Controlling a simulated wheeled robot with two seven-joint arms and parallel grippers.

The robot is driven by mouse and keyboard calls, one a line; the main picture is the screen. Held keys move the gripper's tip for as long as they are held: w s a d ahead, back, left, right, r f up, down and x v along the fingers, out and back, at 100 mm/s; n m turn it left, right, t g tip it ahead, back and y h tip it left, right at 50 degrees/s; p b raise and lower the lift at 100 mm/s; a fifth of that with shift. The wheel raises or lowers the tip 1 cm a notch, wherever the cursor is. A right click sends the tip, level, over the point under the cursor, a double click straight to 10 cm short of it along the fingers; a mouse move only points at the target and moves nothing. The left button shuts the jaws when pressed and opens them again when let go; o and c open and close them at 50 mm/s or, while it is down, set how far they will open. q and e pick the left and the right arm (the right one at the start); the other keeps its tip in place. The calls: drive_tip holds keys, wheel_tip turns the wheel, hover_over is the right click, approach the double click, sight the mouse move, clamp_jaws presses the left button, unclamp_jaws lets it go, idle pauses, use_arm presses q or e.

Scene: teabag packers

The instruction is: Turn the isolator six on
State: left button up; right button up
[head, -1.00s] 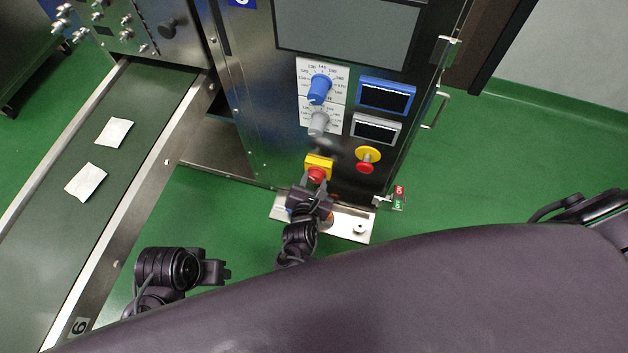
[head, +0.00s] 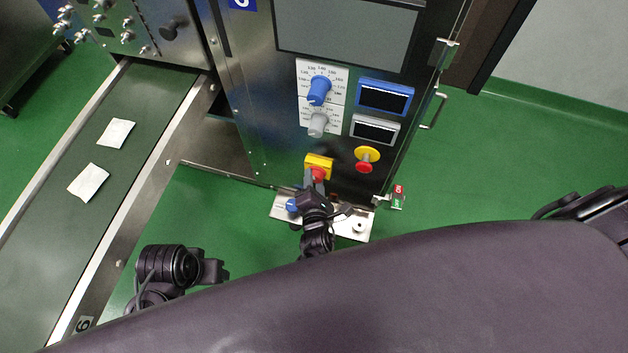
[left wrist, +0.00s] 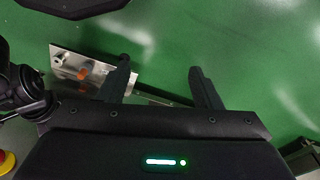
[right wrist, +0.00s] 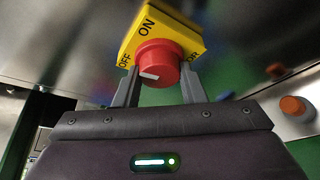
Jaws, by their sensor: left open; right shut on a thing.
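The isolator is a yellow box with a red knob (head: 318,168) low on the steel cabinet. The right wrist view shows the yellow plate (right wrist: 146,22) lettered ON and OFF, and the red knob (right wrist: 158,62) with a white mark at its lower left. My right gripper (right wrist: 158,88) is shut on the red knob, one finger at each side; it also shows in the head view (head: 316,184). My left gripper (left wrist: 160,75) is open and empty over the green floor, left of the cabinet and away from the isolator.
A red button on a yellow base (head: 367,159) sits right of the isolator, below two small displays. Blue (head: 318,91) and grey (head: 317,123) dials are above. A steel plate (head: 361,222) juts out below. A conveyor (head: 140,160) carrying two white packets runs at left.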

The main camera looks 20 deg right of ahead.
drive_tip(key=shift+f+m, duration=0.15)
drive_tip(key=shift+m, duration=0.25)
drive_tip(key=shift+m+t+b, duration=0.8)
drive_tip(key=shift+m+b, duration=0.15)
drive_tip(key=shift+m, duration=0.15)
drive_tip(key=shift+d+f+m+t+y+b, duration=0.1)
drive_tip(key=shift+m+t+y+b, duration=0.2)
drive_tip(key=shift+m+b, duration=0.4)
drive_tip(key=m+t+b, duration=0.1)
drive_tip(key=m+b, duration=0.1)
drive_tip(key=m, duration=0.1)
use_arm(q)
drive_tip(key=w+d+f+m+t+h+b, duration=0.1)
drive_tip(key=w+d+t+h, duration=0.1)
drive_tip(key=d, duration=0.5)
drive_tip(key=shift+w+d+f+m+t+h, duration=0.15)
drive_tip(key=shift+w+d+m+t+h, duration=0.3)
drive_tip(key=shift+t, duration=0.75)
use_arm(e)
drive_tip(key=shift+m+t, duration=0.5)
drive_tip(key=shift+m, duration=0.5)
use_arm(q)
drive_tip(key=shift+w+a, duration=0.1)
use_arm(e)
drive_tip(key=o, duration=1)
